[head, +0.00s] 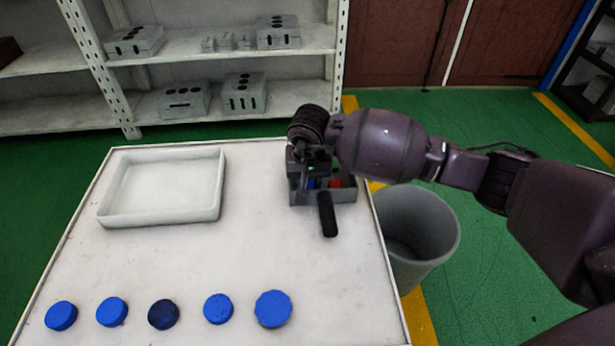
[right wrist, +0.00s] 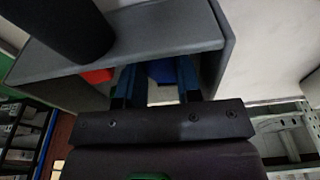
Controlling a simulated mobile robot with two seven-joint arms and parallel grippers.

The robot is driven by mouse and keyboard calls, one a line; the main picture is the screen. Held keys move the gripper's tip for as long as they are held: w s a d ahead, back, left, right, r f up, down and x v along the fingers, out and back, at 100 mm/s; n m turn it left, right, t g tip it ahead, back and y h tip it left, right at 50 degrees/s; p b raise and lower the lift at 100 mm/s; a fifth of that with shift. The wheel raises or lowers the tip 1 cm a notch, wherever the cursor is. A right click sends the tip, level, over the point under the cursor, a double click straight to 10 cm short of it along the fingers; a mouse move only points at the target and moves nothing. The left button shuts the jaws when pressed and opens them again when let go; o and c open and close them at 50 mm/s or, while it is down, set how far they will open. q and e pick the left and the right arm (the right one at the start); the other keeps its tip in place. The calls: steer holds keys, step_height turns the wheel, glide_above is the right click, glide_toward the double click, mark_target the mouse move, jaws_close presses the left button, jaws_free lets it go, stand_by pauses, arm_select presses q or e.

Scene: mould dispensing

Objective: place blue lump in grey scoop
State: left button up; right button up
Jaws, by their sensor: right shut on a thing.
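The grey scoop (head: 346,195) sits at the right edge of the white table, its black handle (head: 327,214) pointing to the table's front. My right gripper (head: 314,178) reaches down into the scoop and is shut on the blue lump (head: 311,184). In the right wrist view the blue lump (right wrist: 163,73) shows between the two fingers, behind the scoop's grey wall (right wrist: 150,43). Whether the lump touches the scoop floor is hidden. A red lump (head: 335,183) lies in the scoop beside the gripper. My left gripper is not in view.
A shallow white tray (head: 103,212) stands at the table's back left. Several blue round lids (head: 273,309) line the front edge, one darker. A grey bin (head: 440,250) stands on the floor right of the table. The table's middle is clear.

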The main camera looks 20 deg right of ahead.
mark_target(309, 187)
steer(key=shift+r, duration=0.15)
steer(key=o, duration=0.6)
steer(key=shift+f, duration=0.2)
steer(key=shift+o, duration=0.2)
step_height(309, 187, up, 12)
steer(key=s+p, duration=0.1)
steer(key=p, duration=0.1)
steer(key=shift+s+a+r, duration=0.15)
steer(key=shift+s+a, duration=0.1)
steer(key=shift+s, duration=0.1)
